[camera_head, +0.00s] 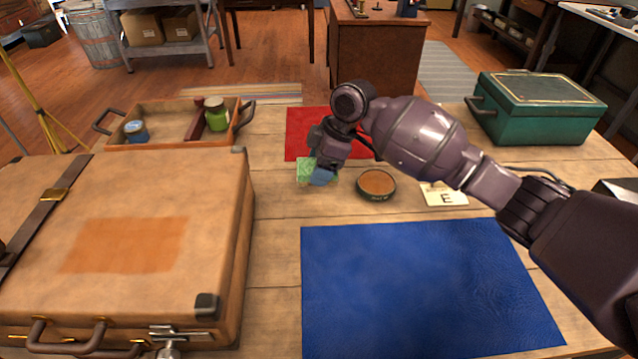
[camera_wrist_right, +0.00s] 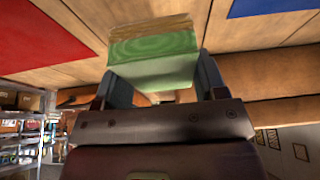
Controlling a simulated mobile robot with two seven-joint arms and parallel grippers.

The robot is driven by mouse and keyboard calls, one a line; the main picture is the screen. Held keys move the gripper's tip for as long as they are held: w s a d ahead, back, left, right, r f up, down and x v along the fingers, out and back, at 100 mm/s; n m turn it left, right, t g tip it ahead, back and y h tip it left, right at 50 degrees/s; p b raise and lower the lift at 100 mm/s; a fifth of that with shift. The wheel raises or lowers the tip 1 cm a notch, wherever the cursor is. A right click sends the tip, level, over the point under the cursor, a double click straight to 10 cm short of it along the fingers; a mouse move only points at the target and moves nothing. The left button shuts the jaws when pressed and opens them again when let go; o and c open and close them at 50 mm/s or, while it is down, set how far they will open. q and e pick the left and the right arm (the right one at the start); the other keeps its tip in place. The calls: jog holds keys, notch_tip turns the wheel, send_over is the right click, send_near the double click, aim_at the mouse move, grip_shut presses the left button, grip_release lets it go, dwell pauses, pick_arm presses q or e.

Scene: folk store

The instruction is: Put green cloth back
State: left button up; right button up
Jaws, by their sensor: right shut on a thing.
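The folded green cloth (camera_head: 305,171) is between the fingers of my right gripper (camera_head: 323,174), near the front left corner of the red mat (camera_head: 303,132). In the right wrist view, the cloth (camera_wrist_right: 155,50) spans the gap between the two fingers of the right gripper (camera_wrist_right: 157,80), with a tan layered edge showing. The right gripper is shut on it. The cloth is at or just above the wooden table; I cannot tell if it touches. My left gripper is not in view.
A round brown-topped tin (camera_head: 376,184) lies close right of the gripper, and a white card (camera_head: 444,194) beyond it. A blue mat (camera_head: 425,290) lies empty in front. A large suitcase (camera_head: 120,240), a wooden tray (camera_head: 170,142) and a green box (camera_head: 535,122) flank the space.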

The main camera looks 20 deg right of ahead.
aim_at(320, 195)
notch_tip(320, 195, down, 5)
jog(key=shift+f+b, duration=0.1)
jog(key=shift+b, duration=0.4)
jog(key=shift+f, duration=0.25)
jog(key=shift+r, duration=0.15)
jog(key=o, duration=0.7)
jog(key=shift+o, duration=1.1)
jog(key=p+v, duration=0.2)
jog(key=v, duration=1)
jog(key=shift+p, duration=0.3)
